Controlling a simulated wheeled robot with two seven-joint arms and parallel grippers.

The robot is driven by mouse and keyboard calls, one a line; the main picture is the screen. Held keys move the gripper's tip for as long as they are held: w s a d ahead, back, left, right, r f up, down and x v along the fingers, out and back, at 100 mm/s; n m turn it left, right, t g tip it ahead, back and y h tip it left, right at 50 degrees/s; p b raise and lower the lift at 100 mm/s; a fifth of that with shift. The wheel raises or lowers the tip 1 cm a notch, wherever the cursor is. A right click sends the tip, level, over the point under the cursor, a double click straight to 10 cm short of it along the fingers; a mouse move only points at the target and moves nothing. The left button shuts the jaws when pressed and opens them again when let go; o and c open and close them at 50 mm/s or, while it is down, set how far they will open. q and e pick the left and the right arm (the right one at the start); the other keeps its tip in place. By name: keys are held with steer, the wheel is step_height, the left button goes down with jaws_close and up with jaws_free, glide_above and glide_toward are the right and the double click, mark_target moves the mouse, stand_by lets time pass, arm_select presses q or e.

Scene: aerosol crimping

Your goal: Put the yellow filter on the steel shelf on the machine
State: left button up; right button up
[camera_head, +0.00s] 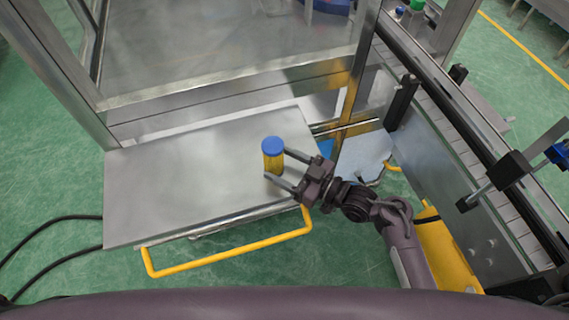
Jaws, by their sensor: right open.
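The yellow filter (272,162), a small cylinder with a blue top, stands upright on the steel shelf (190,180) near its right edge. The shelf is a flat grey plate in front of the machine (230,85). My right gripper (276,167) comes in from the right. It is open, with one finger on the far side and one on the near side of the filter. I cannot tell whether either finger touches it. My left gripper is not in view.
A yellow handle bar (230,255) runs along the shelf's front. Black cables (50,230) lie on the green floor at the left. A conveyor (470,130) with dark rails stands on the right. The left part of the shelf is bare.

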steer(key=shift+r, duration=0.1)
steer(key=shift+d, duration=0.1)
steer(key=b+v, duration=0.2)
steer(key=v, duration=0.9)
steer(key=shift+s+d, duration=0.25)
steer(key=shift+d, duration=0.05)
